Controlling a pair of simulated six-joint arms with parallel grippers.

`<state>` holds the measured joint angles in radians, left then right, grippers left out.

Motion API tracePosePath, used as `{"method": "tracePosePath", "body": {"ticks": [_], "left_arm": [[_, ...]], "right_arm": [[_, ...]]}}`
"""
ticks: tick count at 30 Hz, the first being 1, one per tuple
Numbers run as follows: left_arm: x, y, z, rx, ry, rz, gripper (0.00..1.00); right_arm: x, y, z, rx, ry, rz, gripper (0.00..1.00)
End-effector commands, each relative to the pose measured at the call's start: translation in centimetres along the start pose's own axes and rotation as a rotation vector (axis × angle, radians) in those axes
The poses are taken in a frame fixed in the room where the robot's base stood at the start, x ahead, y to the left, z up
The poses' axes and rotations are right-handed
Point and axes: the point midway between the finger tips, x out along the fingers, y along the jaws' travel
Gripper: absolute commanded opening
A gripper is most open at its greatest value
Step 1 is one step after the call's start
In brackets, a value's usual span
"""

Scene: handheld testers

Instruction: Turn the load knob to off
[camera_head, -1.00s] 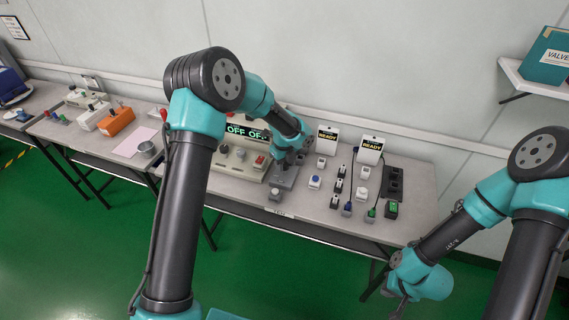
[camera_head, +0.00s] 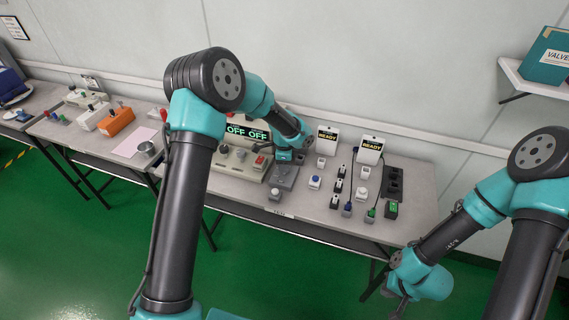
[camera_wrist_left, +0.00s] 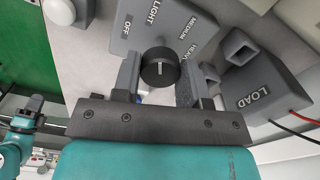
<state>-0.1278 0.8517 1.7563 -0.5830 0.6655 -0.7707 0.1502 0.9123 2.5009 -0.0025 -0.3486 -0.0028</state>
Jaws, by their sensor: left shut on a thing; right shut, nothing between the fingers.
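The load knob (camera_wrist_left: 160,68) is a round black dial with a white mark, on a grey box (camera_wrist_left: 140,33) lettered OFF, LIGHT, MEDIUM and HEAVY. I cannot tell for sure which word the mark points to. My left gripper (camera_wrist_left: 158,76) is shut on the knob, one finger on each side. In the head view my left gripper (camera_head: 287,164) is over the grey box (camera_head: 283,177), hiding the knob. The green display (camera_head: 246,132) behind reads OFF OFF. My right gripper (camera_head: 398,298) is shut and empty at the lower right, away from the table.
A grey block marked LOAD (camera_wrist_left: 262,88) with red and black leads stands beside the box.

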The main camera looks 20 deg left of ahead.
Motion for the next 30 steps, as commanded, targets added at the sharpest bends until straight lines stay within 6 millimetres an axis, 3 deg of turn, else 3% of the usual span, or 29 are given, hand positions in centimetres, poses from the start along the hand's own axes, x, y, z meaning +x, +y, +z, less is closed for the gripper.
{"method": "tracePosePath", "body": {"ticks": [30], "left_arm": [[-0.06, -0.09, 0.05, -0.941, 0.000, -0.001, 0.16]], "right_arm": [[0.00, 0.00, 0.00, 0.000, 0.000, 0.000, 0.00]]}}
